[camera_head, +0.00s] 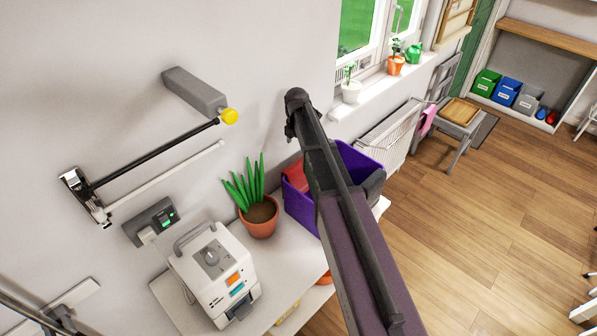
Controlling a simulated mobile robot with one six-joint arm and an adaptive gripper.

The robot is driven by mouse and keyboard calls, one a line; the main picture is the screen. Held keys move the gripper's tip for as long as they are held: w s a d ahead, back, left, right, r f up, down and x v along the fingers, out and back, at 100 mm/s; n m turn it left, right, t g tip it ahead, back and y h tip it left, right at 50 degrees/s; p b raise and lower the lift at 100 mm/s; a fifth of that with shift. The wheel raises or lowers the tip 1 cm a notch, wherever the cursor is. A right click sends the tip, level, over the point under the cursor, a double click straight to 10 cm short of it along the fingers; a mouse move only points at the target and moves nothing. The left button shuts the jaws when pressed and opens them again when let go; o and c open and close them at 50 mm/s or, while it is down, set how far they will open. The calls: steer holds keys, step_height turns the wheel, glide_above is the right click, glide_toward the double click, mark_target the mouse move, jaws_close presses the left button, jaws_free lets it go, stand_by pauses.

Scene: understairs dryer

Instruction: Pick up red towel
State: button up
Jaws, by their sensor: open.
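A piece of red cloth (296,176), which looks like the red towel, shows inside a purple bin (300,205) on the white counter. Only its left part shows, because my arm crosses in front of the bin and hides the rest. My arm runs from the bottom middle up to a dark joint above the bin. I cannot make out my gripper's fingers; they are hidden or out of the picture.
A potted plant (261,217) stands left of the bin, and a white appliance (214,275) stands nearer on the counter (290,262). A towel rail (150,160) juts from the wall. A chair (462,118) holds a pink cloth (428,121). Wooden floor (480,230) is clear at right.

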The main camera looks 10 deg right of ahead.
mark_target(297, 163)
steer(key=shift+w+r+n, duration=0.2)
steer(key=shift+w+n, duration=0.2)
steer(key=shift+w, duration=0.25)
steer(key=shift+f, duration=0.1)
step_height(297, 163, down, 8)
steer(key=b, duration=0.8)
steer(key=shift+f+b, duration=0.2)
steer(key=shift+b, duration=0.1)
steer(key=shift+s+f, duration=0.1)
steer(key=shift+f, duration=0.05)
steer(key=shift+f+b, duration=2.45)
steer(key=shift+b, duration=0.15)
steer(key=c, duration=1.2)
